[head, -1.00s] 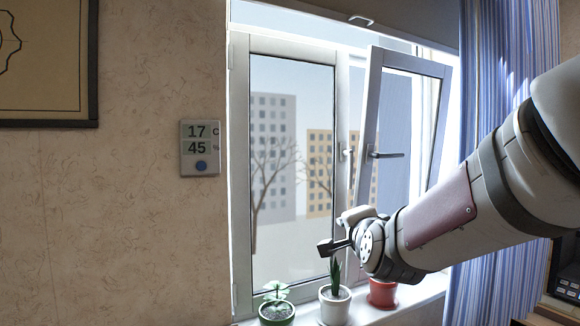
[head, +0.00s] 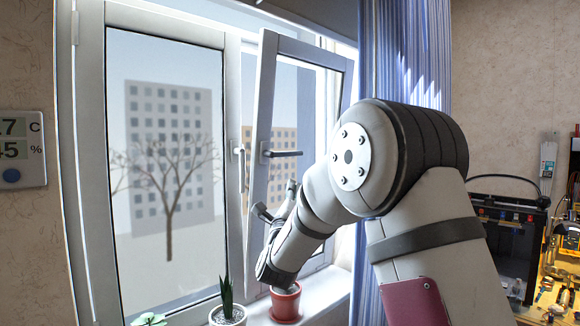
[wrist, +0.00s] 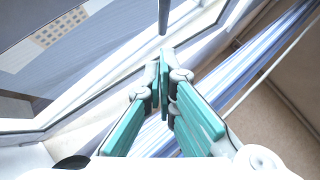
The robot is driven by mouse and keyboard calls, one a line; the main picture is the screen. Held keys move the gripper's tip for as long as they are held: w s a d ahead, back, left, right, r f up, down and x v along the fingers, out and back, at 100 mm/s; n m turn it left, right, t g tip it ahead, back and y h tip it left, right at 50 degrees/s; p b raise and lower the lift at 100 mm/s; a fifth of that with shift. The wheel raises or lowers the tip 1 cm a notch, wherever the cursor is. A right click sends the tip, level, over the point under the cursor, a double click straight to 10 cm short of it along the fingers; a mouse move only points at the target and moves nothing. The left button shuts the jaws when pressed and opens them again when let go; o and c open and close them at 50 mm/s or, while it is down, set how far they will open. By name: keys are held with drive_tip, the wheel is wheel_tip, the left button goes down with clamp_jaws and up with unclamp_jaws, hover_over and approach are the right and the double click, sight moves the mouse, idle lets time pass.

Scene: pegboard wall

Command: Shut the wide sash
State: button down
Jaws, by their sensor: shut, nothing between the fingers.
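The window has two sashes. The left sash (head: 90,200) looks flush with its frame, its handle (head: 240,168) pointing down. The right sash (head: 262,130) leans into the room at its top, its dark handle (head: 284,153) lying level. I cannot tell for sure which is the wide one. My gripper (head: 275,208) is below that handle, in front of the right sash's lower part; my arm hides some of the sash. In the wrist view my gripper (wrist: 158,85) has its teal fingers together and empty. A dark rod (wrist: 163,15), seemingly the handle, shows just beyond the fingertips.
A red pot (head: 285,303) and a white pot with a spiky plant (head: 228,312) stand on the sill, close below my wrist. A blue striped curtain (head: 405,60) hangs right of the window. A thermometer display (head: 20,150) is on the left wall.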

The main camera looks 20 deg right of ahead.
drive_tip(key=w+d+r+p, duration=0.1)
drive_tip(key=w+r, duration=0.4)
drive_tip(key=w, duration=0.2)
drive_tip(key=shift+w+d+r+p, duration=0.15)
drive_tip(key=shift+d+r+p, duration=0.05)
drive_tip(key=shift+d+p, duration=0.15)
